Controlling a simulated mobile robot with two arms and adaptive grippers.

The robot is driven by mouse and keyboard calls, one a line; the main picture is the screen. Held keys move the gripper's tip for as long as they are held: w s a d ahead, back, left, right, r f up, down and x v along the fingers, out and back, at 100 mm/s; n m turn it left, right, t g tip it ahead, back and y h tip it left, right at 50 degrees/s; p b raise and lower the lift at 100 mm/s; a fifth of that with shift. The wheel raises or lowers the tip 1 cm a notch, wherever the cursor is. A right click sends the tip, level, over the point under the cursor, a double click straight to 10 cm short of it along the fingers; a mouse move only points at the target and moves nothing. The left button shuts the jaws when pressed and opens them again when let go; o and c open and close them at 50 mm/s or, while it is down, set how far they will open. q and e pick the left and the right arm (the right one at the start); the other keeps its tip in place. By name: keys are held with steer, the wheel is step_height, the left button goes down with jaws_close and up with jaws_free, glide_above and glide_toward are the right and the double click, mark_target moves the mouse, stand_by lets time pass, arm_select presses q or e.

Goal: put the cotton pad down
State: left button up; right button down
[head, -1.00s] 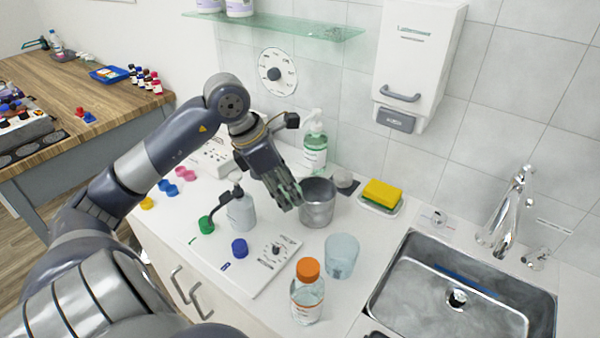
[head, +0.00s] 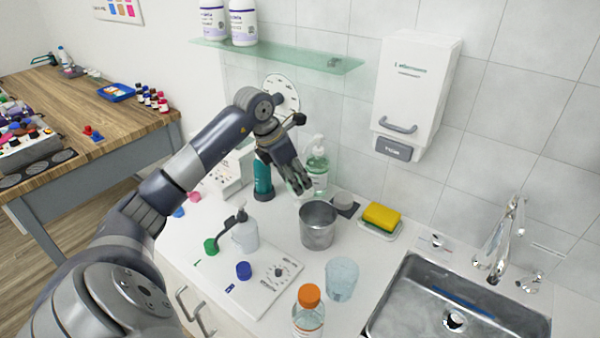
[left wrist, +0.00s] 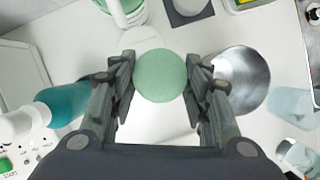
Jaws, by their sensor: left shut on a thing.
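The cotton pad (left wrist: 160,77) is a pale green round disc in the left wrist view. My left gripper (left wrist: 160,84) is shut on it, with a finger at each side of the disc. In the head view my left gripper (head: 301,187) is above the counter (head: 200,268), behind and slightly left of the metal cup (head: 318,226). I cannot make out the pad in that view. My right gripper is not in view.
A green soap pump bottle (head: 318,168) and a teal bottle (head: 263,178) stand near the gripper. A clear cup (head: 341,279), an orange-capped bottle (head: 308,312) and a yellow sponge (head: 382,216) are nearby. The sink (head: 450,300) is at right.

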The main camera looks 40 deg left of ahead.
arm_select(q)
steer(key=w, duration=0.1)
steer(key=w+a, duration=0.1)
steer(key=shift+w+p, duration=0.35)
steer(key=shift+w+a+f, duration=0.15)
steer(key=shift+w+a, duration=0.1)
steer(key=shift+w, duration=0.25)
steer(key=shift+w+f+p, duration=0.1)
steer(key=shift+f+p, duration=0.2)
steer(key=shift+p, duration=0.05)
step_height(320, 180, down, 2)
steer(key=shift+f+p, duration=0.25)
steer(key=shift+p, duration=0.25)
steer(key=shift+f, duration=0.3)
steer(key=shift+a, duration=0.1)
